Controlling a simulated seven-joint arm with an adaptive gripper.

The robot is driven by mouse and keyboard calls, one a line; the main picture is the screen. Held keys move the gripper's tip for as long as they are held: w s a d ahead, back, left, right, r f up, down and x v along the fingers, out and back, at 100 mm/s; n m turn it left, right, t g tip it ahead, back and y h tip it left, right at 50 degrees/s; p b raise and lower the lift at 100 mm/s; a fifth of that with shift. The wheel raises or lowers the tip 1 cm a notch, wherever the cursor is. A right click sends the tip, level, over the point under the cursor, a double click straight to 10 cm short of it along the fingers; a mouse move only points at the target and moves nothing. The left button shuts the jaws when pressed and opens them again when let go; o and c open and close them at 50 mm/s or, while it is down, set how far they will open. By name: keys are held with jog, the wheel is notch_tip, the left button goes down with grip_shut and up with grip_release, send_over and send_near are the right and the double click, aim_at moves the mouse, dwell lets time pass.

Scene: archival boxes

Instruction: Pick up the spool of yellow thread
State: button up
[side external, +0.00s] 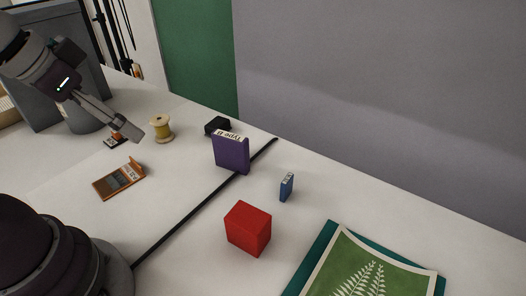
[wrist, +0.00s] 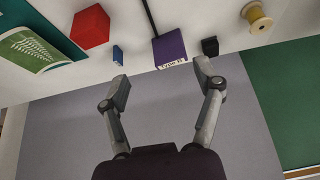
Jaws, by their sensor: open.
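The spool of yellow thread (side external: 161,128) stands upright on the white table in the side external view, left of the purple box. It also shows in the wrist view (wrist: 257,18), at the upper right, beyond the right-hand finger. My gripper (side external: 130,132) is at the upper left in the side external view, a little to the left of the spool in the picture and apart from it. In the wrist view my gripper (wrist: 161,82) has its two fingers spread wide with nothing between them. The spool is not between the fingers.
A purple box (side external: 231,153), a small black object (side external: 217,126), a small blue box (side external: 286,187) and a red box (side external: 248,228) stand on the table. An orange-brown card-like item (side external: 119,179) lies left. A fern picture (side external: 372,268) is at front right. A dark strip crosses the table.

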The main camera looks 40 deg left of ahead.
jog(key=n+g+y, duration=0.1)
jog(key=n+y, duration=0.3)
jog(key=n, duration=0.5)
send_near(156, 121)
notch_tip(156, 121, down, 3)
jog(key=w, duration=0.2)
jog(key=shift+y, duration=0.3)
jog(key=x, duration=0.5)
jog(key=shift+s+a, duration=0.3)
jog(key=shift+s, duration=0.05)
jog(key=x, duration=0.6)
jog(key=shift+w+d+r, duration=0.1)
jog(key=shift+w+d, duration=0.05)
jog(key=shift+w, duration=0.05)
jog(key=c, duration=1)
jog(key=shift+c, duration=0.6)
jog(key=shift+r, duration=0.15)
